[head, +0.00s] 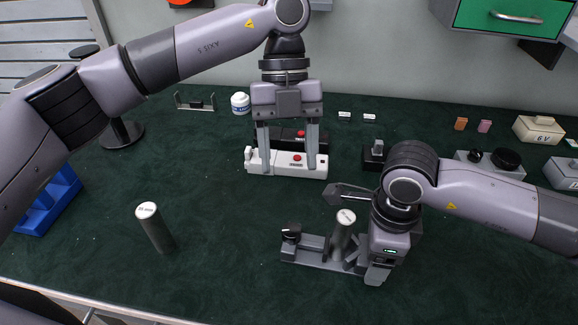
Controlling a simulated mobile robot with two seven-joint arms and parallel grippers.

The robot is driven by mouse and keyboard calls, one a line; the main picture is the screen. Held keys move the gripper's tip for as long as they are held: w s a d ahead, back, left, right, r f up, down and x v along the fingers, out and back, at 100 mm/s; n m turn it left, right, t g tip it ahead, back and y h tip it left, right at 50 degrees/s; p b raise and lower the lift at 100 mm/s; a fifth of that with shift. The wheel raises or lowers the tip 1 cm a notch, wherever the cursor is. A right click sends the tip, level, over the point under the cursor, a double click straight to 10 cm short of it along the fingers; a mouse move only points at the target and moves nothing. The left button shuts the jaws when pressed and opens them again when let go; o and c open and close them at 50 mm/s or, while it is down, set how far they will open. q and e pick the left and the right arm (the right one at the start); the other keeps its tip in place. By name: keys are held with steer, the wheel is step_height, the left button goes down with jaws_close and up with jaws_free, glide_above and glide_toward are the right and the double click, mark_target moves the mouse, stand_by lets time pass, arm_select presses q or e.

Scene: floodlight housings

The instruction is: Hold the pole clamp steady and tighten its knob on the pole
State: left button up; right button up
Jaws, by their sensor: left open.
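A short grey pole (340,240) with a pale labelled top stands at the front centre. A grey clamp-like fixture (308,254) with a black knob (290,231) sits low beside it on the left; whether it closes around the pole is unclear. My right gripper (372,268) is down at the right of this pole, its fingers largely hidden by its own body, so its grip cannot be read. A second grey pole (156,230) stands apart at left.
A black box with a red button (284,133) lies behind the white one. A white jar (240,103) and a small metal bracket (195,103) stand at the back. The green mat (220,270) is clear at the front.

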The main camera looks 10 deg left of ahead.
mark_target(291, 229)
stand_by(0.3)
arm_select(q)
steer(key=s+f+n, duration=0.1)
steer(key=f, duration=0.2)
steer(key=s+f+n+h, duration=0.1)
steer(key=s+f+n, duration=0.1)
steer(key=f, duration=0.2)
steer(key=s+d+f+n+t, duration=0.1)
steer(key=f+n, duration=0.1)
steer(key=f, duration=0.2)
steer(key=shift+s+d+f+h, duration=0.1)
steer(key=shift+s+h, duration=0.1)
steer(key=shift+h, duration=0.1)
steer(key=c, duration=1.1)
